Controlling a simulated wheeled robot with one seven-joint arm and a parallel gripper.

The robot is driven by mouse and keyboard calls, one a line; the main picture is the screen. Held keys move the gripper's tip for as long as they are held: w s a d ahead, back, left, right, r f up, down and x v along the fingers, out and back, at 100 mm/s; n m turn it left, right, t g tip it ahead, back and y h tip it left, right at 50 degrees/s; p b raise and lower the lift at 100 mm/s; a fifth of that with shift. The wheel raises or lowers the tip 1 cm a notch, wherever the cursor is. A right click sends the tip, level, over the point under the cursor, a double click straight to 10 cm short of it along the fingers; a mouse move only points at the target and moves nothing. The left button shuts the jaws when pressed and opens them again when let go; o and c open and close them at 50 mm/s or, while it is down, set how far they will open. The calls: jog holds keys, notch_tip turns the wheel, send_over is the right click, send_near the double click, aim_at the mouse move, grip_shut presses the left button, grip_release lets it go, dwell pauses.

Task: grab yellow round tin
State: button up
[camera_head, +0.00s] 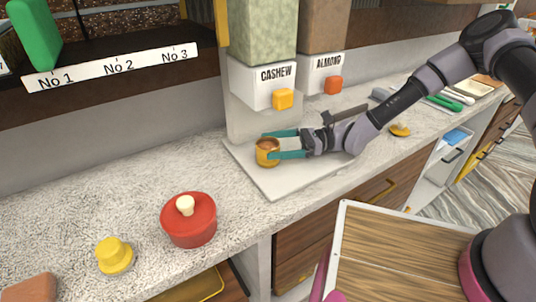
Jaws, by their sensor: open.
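A small golden-yellow round tin (262,158) with something brown at its open top stands upright on the white slab under the CASHEW dispenser. My gripper (282,145) reaches in from the right with its teal fingers pointing left. The fingers are open, one on the far side and one on the near side of the tin. The near finger overlaps part of the tin, and I cannot tell whether either finger touches it.
CASHEW (277,75) and ALMOND (327,66) dispensers stand above the white slab (290,182). A red lidded pot (189,222) and a yellow stepped round object (115,256) are on the speckled counter at left.

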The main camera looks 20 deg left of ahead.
aim_at(257, 146)
jog(key=x, duration=0.4)
jog(key=shift+a, duration=0.1)
jog(key=c, duration=1.4)
jog(key=shift+s+r, duration=0.1)
